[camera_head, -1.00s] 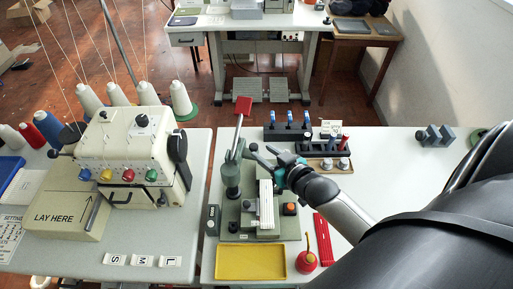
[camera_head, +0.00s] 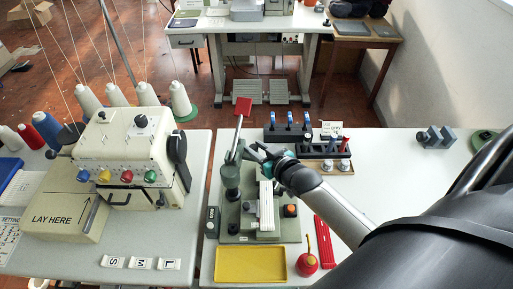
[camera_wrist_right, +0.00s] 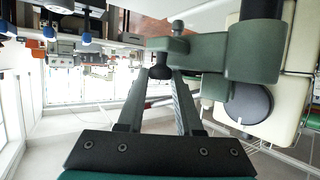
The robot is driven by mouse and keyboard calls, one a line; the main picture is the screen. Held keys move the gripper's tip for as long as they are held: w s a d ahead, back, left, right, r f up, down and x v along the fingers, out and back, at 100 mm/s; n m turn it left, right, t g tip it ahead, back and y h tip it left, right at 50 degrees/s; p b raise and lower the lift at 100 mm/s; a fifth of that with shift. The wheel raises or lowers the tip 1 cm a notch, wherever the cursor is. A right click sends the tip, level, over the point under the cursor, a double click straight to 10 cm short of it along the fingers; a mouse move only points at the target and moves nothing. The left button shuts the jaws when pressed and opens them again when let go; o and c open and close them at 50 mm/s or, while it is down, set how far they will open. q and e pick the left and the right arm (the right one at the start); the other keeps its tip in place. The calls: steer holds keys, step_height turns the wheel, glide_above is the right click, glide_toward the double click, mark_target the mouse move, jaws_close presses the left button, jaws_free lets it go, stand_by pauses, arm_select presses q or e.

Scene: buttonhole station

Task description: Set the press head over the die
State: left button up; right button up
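The green press stands on a base plate (camera_head: 240,238) on the right table. Its column (camera_head: 230,185) carries a lever with a red handle (camera_head: 243,106). The press head arm (camera_head: 250,153) points back and right, away from the white strip and block (camera_head: 266,205) on the base; I cannot make out the die. My right gripper (camera_head: 266,154) is at the arm's end. In the right wrist view the green arm (camera_wrist_right: 205,54) has a dark knob (camera_wrist_right: 159,72) between the fingertips of my right gripper (camera_wrist_right: 160,78); contact is unclear. My left gripper is out of view.
A yellow tray (camera_head: 251,265), a red oil can (camera_head: 307,264) and a red strip (camera_head: 330,242) lie near the press. A dark rack (camera_head: 288,133) with blue-topped tools stands behind it. A cream overlock machine (camera_head: 130,150) with thread cones stands left.

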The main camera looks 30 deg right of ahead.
jaws_close()
stand_by(1.0)
